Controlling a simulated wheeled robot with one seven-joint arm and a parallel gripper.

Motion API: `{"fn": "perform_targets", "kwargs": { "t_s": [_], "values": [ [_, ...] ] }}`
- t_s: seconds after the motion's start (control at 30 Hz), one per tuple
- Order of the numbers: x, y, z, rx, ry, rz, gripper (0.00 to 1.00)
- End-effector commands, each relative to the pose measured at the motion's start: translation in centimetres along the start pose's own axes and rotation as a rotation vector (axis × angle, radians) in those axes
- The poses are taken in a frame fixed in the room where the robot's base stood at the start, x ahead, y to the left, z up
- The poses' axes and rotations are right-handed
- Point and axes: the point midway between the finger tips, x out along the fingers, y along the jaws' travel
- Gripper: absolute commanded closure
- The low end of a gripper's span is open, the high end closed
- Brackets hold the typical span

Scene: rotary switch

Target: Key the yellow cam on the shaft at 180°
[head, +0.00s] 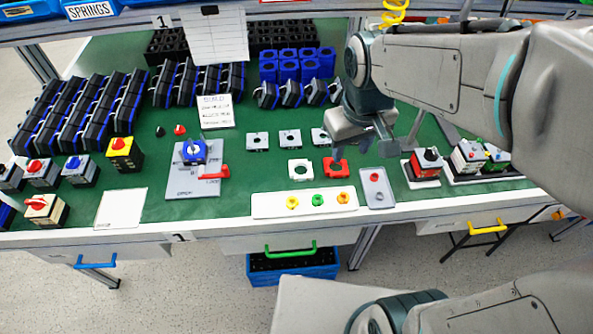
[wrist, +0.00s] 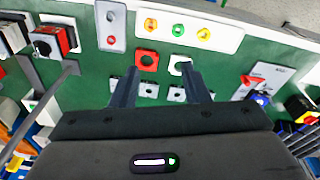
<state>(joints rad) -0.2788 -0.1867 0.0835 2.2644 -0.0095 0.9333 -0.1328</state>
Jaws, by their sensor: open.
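The yellow cam (head: 292,202) is the left ring on a white tray (head: 265,211) near the table's front edge. In the wrist view the yellow cam (wrist: 204,34) is the right ring. A green cam (head: 317,199) and an orange cam (head: 343,197) lie beside it. A grey fixture plate (head: 181,184) at left bears a blue switch body (head: 194,152) with a red lever (head: 214,173); I cannot make out the shaft. My gripper (head: 352,150) is open and empty, above the table behind the red square plate. Its fingers (wrist: 159,75) also show in the wrist view.
A red square plate (head: 336,167) and a white square plate (head: 300,169) lie behind the tray. Several grey plates (head: 290,139) lie farther back. A grey tray (head: 377,188) and boxed switches (head: 426,166) stand at right. Green mat is free between fixture and tray.

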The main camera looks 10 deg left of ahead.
Motion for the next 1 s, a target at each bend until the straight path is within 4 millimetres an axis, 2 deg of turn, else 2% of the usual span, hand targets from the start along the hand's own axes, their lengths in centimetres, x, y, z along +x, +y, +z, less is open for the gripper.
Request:
{"fn": "perform_targets", "kwargs": {
  "t_s": [0.03, 0.1, 0.2, 0.37, 0.57, 0.8, 1.0],
  "values": [
    [2.8, -1.9, -1.3, -0.079, -0.026, -0.013, 0.58],
    [4.7, -4.1, -2.8, -0.170, -0.052, -0.028, 0.58],
    [7.0, -6.8, -4.3, -0.274, -0.083, -0.045, 0.58],
    [9.1, -9.4, -5.5, -0.368, -0.110, -0.061, 0.58],
    [11.4, -10.1, -5.5, -0.394, -0.122, -0.066, 0.58],
    [16.0, -10.2, -4.9, -0.392, -0.121, -0.065, 0.58],
    [17.9, -10.3, -4.7, -0.390, -0.117, -0.065, 0.58]
  ]
}}
